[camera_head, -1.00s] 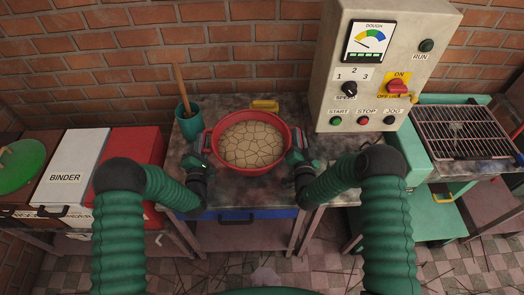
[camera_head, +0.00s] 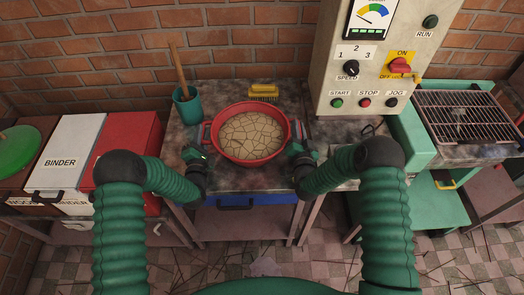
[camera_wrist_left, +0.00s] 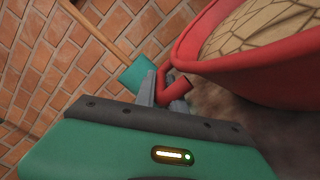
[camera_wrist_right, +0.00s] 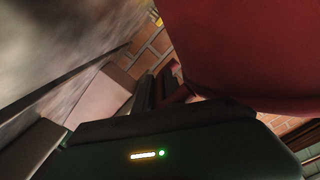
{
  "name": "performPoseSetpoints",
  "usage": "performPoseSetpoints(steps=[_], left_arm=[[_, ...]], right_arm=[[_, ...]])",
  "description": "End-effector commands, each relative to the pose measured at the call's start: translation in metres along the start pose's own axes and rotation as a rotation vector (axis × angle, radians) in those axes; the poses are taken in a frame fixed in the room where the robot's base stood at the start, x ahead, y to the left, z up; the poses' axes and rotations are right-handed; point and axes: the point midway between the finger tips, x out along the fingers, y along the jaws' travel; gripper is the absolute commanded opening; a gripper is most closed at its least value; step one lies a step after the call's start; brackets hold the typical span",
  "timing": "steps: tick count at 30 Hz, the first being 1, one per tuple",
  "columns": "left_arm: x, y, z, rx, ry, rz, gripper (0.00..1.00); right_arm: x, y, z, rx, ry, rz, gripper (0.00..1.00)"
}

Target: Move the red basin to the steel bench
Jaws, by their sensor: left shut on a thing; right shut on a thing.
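The red basin (camera_head: 250,157) is full of a cracked tan mass and stays level between my grippers. It is over a stained grey metal-topped bench (camera_head: 222,178) with a blue front; I cannot tell whether its base touches the top. My left gripper (camera_head: 203,146) is shut on the basin's left handle; in the left wrist view the fingers (camera_wrist_left: 163,88) close around the red handle (camera_wrist_left: 178,92). My right gripper (camera_head: 297,146) is shut at the basin's right side; the right wrist view shows the basin wall (camera_wrist_right: 250,50) close by, with the grip dark.
A teal cup (camera_head: 187,106) with a wooden stick and a yellow brush (camera_head: 264,92) stand behind the basin. A control box (camera_head: 373,90) is at the back right. A grill rack (camera_head: 465,118) stands farther right. Binder (camera_head: 72,160) and red boxes (camera_head: 128,134) are at left.

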Motion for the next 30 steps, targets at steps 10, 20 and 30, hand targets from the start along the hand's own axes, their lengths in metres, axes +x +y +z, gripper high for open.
performPoseSetpoints(steps=[10,20,30], left_arm=[[0.0001,-0.0025,-0.0019,0.000,0.000,0.000,0.36],[0.0004,-0.0029,-0.0021,0.000,0.000,0.000,0.57],[0.0004,-0.0029,-0.0020,0.000,0.000,0.000,0.72]], right_arm=[[0.0001,0.0017,0.0026,0.000,0.000,0.000,0.36],[0.0004,0.0013,0.0032,0.000,-0.001,-0.001,0.36],[0.0003,0.0010,0.0035,0.001,-0.001,-0.001,0.36]])
